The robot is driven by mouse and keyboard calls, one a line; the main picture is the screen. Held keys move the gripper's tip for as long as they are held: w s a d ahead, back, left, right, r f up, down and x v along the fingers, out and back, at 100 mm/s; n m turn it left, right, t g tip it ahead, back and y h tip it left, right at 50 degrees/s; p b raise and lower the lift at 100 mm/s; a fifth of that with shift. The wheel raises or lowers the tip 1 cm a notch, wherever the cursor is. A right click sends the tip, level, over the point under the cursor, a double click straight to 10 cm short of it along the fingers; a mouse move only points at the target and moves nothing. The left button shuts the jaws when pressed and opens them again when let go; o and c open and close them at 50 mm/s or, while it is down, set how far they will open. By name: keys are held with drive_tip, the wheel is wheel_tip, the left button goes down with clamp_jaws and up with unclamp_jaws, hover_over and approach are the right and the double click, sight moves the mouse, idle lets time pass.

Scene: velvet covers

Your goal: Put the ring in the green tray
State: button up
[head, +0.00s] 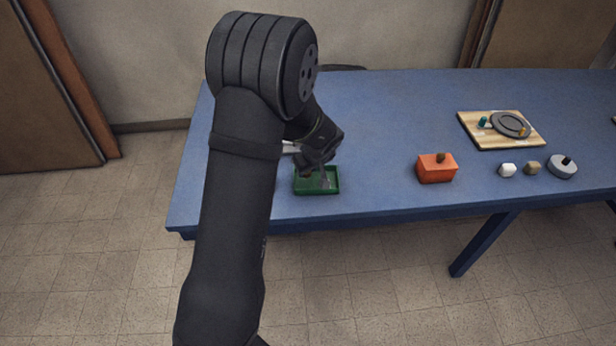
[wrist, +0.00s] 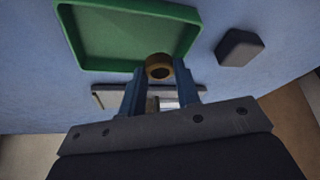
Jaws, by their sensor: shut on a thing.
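The green tray (head: 318,192) lies near the front edge of the blue table, under my gripper (head: 322,178). In the wrist view the green tray (wrist: 85,45) fills the upper left, and its visible floor is bare. The brown-gold ring (wrist: 159,67) sits between the fingertips of my gripper (wrist: 160,75), which is shut on it. The ring overlaps the tray's rim in that view; its height above the tray is hard to tell. In the head view the fingers partly cover the ring and tray.
A dark grey block (wrist: 240,47) lies beside the tray. A pale flat object (head: 290,147) is partly hidden behind my arm.

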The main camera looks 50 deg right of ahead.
sight(309, 175)
drive_tip(key=shift+f, duration=1.85)
drive_tip(key=shift+f, duration=0.1)
drive_tip(key=o, duration=0.7)
drive_tip(key=v, duration=1.2)
drive_tip(key=shift+w, duration=0.1)
